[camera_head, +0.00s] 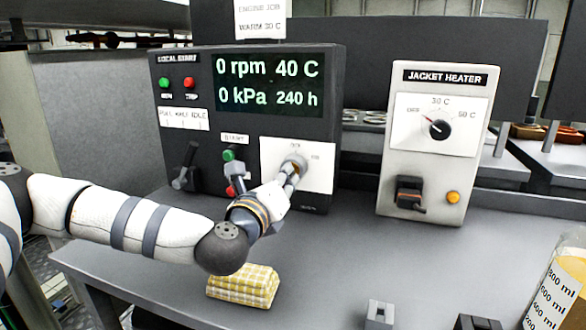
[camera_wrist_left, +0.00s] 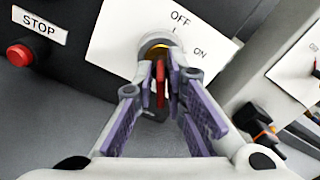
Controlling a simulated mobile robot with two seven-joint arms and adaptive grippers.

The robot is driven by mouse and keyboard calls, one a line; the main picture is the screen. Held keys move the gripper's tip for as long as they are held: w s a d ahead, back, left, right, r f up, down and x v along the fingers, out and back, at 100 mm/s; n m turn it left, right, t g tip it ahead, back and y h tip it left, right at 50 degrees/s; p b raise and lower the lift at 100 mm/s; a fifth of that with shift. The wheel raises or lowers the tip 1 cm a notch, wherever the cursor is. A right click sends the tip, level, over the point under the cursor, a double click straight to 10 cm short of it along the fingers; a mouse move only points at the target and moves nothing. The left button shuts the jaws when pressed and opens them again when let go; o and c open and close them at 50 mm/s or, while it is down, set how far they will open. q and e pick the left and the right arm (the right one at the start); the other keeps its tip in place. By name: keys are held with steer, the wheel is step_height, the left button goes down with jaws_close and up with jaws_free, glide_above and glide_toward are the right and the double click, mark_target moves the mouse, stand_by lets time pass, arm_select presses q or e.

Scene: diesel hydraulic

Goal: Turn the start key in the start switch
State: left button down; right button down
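The start switch (camera_wrist_left: 155,44) is a round brass-and-grey barrel on a white plate marked OFF and ON, in the left wrist view. In the head view it (camera_head: 296,162) sits low right on the dark control panel. The red start key (camera_wrist_left: 159,84) stands at the switch, between my left gripper's fingers. My left gripper (camera_head: 288,176) reaches up to the switch from the front left. In the wrist view its purple-padded fingertips (camera_wrist_left: 163,68) are close on either side of the key; whether they press on it I cannot tell.
A red stop button (camera_wrist_left: 19,54) and a lever (camera_head: 186,165) lie left of the switch. The jacket heater box (camera_head: 431,140) stands to the right. A folded yellow checked cloth (camera_head: 243,285) and a measuring jug (camera_head: 555,290) are on the grey bench (camera_head: 340,265).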

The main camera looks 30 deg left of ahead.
arm_select(q)
steer(key=n, duration=0.4)
steer(key=shift+n, duration=0.4)
steer(key=n, duration=0.2)
steer(key=shift+n, duration=0.3)
steer(key=shift+d+f+n, duration=0.1)
steer(key=shift+f+n, duration=0.15)
steer(key=shift+n, duration=1.35)
steer(key=shift+r, duration=0.25)
steer(key=c, duration=1.8)
jaws_free()
